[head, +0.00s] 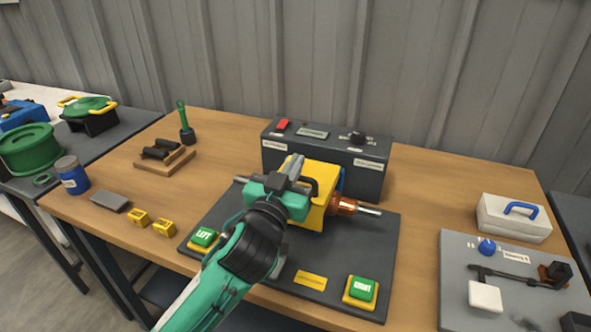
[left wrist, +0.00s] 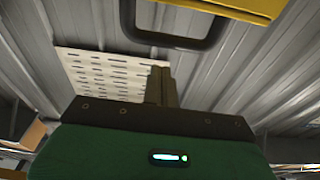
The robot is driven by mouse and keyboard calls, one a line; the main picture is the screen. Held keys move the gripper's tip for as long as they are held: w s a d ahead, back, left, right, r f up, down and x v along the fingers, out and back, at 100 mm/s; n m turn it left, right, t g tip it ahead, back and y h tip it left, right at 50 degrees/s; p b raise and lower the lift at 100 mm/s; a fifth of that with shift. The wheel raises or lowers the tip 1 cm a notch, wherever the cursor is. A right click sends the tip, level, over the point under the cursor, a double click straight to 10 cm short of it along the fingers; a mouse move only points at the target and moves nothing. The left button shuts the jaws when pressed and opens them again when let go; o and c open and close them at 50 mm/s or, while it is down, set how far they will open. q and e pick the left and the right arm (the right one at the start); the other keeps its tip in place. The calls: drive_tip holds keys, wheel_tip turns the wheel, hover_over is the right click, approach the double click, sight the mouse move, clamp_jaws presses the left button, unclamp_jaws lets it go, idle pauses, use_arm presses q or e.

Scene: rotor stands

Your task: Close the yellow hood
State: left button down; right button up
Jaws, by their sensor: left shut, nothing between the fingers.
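The yellow hood (head: 318,178) stands on the dark machine plate in the middle of the table. It looks raised, with a dark handle (head: 313,187) on it. My left gripper (head: 296,163) is shut and empty, close in front of the hood in the head view and covering part of it. In the left wrist view, the shut fingers (left wrist: 161,84) point up towards the wall, and the dark handle (left wrist: 172,38) and the hood's yellow edge (left wrist: 240,8) show above them. I cannot tell whether the fingers touch the hood. My right gripper is not in view.
A dark control box (head: 330,155) stands behind the hood. A metal shaft with a copper-coloured part (head: 345,206) sticks out at right. Green buttons marked left (head: 204,237) and right (head: 362,289) sit on the plate (head: 235,205). A white case (head: 513,219) stands at far right.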

use_arm(q)
drive_tip(key=shift+w+r+p, duration=0.2)
drive_tip(key=shift+r+p, duration=0.4)
drive_tip(key=shift+r, duration=0.3)
drive_tip(key=b+v, duration=0.1)
drive_tip(key=v, duration=0.9)
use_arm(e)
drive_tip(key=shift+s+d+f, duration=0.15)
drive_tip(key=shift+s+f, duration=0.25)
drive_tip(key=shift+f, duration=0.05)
